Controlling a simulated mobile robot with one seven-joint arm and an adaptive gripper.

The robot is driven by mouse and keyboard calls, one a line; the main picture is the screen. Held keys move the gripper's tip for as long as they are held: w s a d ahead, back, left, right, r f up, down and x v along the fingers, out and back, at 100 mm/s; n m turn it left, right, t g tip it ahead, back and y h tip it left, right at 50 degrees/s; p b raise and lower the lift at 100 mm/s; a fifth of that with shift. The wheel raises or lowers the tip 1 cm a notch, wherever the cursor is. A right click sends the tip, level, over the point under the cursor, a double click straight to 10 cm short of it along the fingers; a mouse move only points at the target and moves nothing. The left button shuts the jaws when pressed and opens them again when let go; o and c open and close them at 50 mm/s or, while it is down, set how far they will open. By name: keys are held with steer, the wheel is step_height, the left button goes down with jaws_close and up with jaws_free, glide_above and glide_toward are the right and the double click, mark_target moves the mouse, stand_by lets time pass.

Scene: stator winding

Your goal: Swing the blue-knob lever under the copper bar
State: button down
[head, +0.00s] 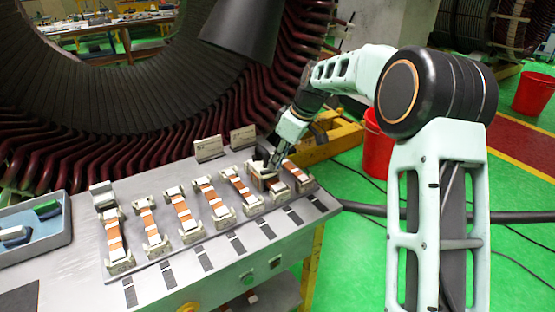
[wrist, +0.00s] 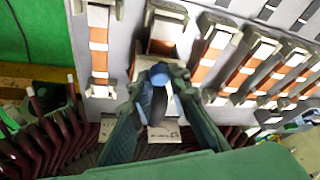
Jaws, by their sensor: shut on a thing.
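The blue knob (wrist: 160,74) of the lever shows between my fingertips in the wrist view, with a dark curved part below it. My gripper (wrist: 158,88) is shut on the blue-knob lever. In the head view my gripper (head: 268,160) is over the right part of the fixture row and hides the knob. A copper bar (wrist: 163,47) sits in the pale fixture just beyond the knob in the wrist view. Whether any of the lever lies under the bar is hidden by my fingers.
Several similar fixtures with copper bars, such as this one (head: 184,213), stand along the grey bench (head: 75,285). A blue-grey tray (head: 62,240) holds small parts at the left. Two small signs (head: 208,147) stand behind the row. Dark red coil ends of the stator (head: 150,150) rise close behind.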

steer(key=c, duration=1.8)
jaws_free()
steer(key=v, duration=1.2)
steer(key=shift+a, duration=0.1)
